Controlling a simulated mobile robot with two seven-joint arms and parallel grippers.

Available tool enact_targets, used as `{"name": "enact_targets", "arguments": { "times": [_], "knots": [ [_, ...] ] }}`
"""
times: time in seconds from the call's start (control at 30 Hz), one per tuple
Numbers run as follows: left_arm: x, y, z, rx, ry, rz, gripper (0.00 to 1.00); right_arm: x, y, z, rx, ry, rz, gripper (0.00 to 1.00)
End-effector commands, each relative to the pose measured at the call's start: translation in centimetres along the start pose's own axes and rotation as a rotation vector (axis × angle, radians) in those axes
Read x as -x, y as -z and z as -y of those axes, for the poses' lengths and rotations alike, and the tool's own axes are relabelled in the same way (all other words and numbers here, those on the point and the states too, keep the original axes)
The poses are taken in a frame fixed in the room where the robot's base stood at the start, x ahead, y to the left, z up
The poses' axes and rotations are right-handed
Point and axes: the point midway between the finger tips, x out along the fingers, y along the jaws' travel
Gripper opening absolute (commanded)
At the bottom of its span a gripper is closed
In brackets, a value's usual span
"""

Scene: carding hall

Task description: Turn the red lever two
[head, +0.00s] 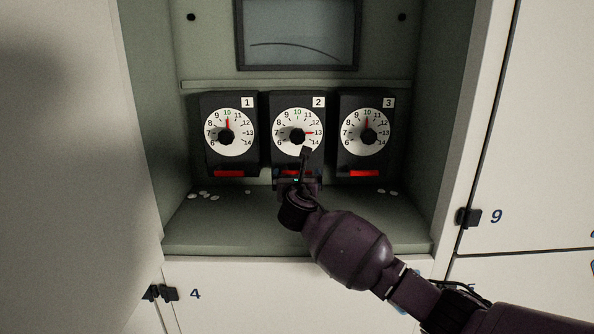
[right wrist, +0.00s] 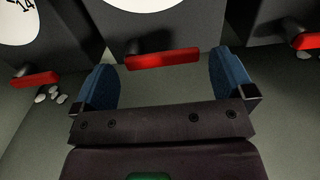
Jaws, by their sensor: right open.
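Three black dial units numbered 1 (head: 247,102), 2 (head: 318,102) and 3 (head: 388,102) stand side by side in the recess, each with a red lever at its lower front. The red lever of unit two (right wrist: 163,59) shows in the right wrist view, level across and between the blue fingertips, with a gap on each side. My right gripper (head: 298,181) is open in front of it and hides most of it in the head view. The dial two pointer (head: 308,133) points right, near 13. My left gripper is not in view.
Red lever one (head: 229,173) and red lever three (head: 364,173) flank the gripper closely. Small white pebble-like pieces (head: 204,194) lie on the shelf (head: 215,235). A dark-framed gauge (head: 298,32) sits above. Pale cabinet walls bound the recess on both sides.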

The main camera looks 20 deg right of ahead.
Motion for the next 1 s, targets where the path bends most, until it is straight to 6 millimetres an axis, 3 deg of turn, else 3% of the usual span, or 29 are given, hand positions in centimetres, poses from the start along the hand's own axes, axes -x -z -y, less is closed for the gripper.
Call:
{"name": "enact_targets", "arguments": {
  "times": [0.3, 0.77, 1.0],
  "knots": [
    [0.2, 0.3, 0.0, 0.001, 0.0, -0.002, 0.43, -3.1, -0.1, 0.0, 0.001, 0.002, 0.0, 1.0],
    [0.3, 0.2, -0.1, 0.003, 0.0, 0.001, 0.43, -3.8, 0.0, 0.0, 0.0, 0.0, 0.0, 1.0],
    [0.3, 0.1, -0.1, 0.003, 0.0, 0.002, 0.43, -3.8, 0.0, 0.1, 0.0, 0.001, 0.0, 0.63]
  ]
}}
